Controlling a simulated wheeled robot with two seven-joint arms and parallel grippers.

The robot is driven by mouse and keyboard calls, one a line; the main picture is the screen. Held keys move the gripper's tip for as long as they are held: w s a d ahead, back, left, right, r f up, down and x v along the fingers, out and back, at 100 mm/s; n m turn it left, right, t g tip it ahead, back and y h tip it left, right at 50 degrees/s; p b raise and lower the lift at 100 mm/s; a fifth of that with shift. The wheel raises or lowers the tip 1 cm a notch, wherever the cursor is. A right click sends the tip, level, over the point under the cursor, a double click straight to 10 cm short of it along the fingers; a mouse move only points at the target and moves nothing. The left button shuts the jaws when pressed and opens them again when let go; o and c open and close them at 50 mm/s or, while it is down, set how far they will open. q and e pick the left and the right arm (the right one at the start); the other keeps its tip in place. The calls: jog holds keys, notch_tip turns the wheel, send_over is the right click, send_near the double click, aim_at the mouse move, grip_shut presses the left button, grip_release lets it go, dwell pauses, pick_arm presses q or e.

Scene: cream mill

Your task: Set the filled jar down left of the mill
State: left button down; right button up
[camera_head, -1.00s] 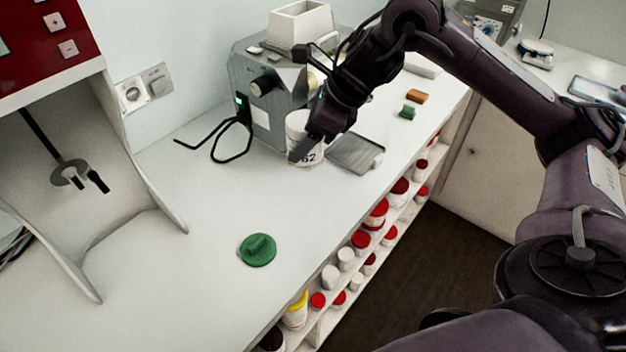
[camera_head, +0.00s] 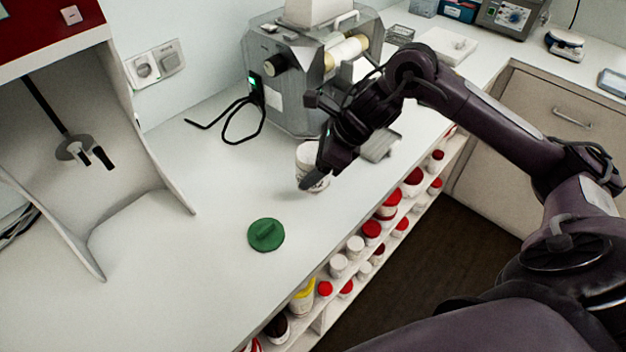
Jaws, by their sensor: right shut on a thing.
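The white jar (camera_head: 307,156) is in my right gripper (camera_head: 318,178), in front of the mill and partly hidden by the gripper's fingers. The right gripper is shut on it. I cannot tell for sure whether its base touches the bench. The jar's contents cannot be made out. The mill (camera_head: 290,75) is a grey metal box with a white hopper on top and rollers on its right side, standing against the wall. A green lid (camera_head: 266,235) with a raised grip lies flat on the bench, nearer and left of the jar. My left gripper is not in view.
A red-topped machine (camera_head: 50,30) stands at the left. A grey tray (camera_head: 382,146) sits behind my gripper. Shelves with several jars run below the bench edge.

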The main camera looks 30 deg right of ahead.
jog(key=shift+f, duration=0.65)
notch_tip(320, 180, down, 4)
jog(key=shift+r+p, duration=0.15)
jog(key=shift+p, duration=0.15)
jog(key=shift+f+b, duration=0.2)
jog(key=shift+b, duration=0.1)
jog(key=o, duration=1)
jog(key=shift+r, duration=0.15)
